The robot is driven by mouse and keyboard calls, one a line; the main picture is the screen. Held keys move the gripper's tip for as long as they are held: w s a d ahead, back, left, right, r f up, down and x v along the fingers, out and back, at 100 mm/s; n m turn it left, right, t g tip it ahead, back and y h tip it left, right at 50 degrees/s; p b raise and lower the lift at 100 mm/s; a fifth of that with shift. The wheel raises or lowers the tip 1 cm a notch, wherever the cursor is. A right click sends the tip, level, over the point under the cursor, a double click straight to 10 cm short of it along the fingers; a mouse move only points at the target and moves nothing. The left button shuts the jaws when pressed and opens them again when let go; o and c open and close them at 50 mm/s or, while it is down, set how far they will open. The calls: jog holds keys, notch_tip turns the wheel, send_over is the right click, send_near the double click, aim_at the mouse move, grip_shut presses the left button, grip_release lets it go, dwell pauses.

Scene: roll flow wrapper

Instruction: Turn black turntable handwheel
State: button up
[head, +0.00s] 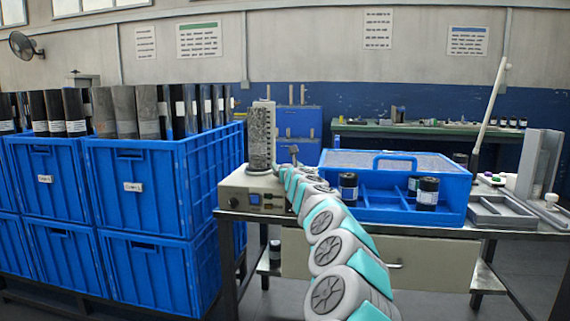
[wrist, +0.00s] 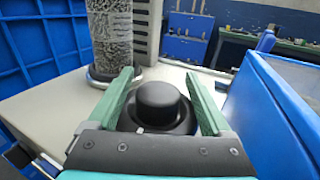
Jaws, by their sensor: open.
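The black turntable handwheel (wrist: 158,104) is a round knob with a wide base on the beige machine top, seen in the wrist view. My gripper (wrist: 158,85) is open, with one green finger on each side of the knob. The fingers appear apart from the knob, but whether either touches it is hard to tell. In the head view the machine (head: 245,195) stands at the left end of the bench, and my arm reaches to it and hides the handwheel. A roll (head: 261,136) stands upright on the machine; it also shows in the wrist view (wrist: 110,38).
A blue divided tray (head: 440,205) with black rolls (head: 427,193) sits close to the right of the machine. Stacked blue crates (head: 140,185) holding several rolls stand at the left. Grey trays (head: 500,208) lie at the bench's right end.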

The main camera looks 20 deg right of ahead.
jog(key=shift+w, duration=0.5)
grip_shut()
dwell(0.6)
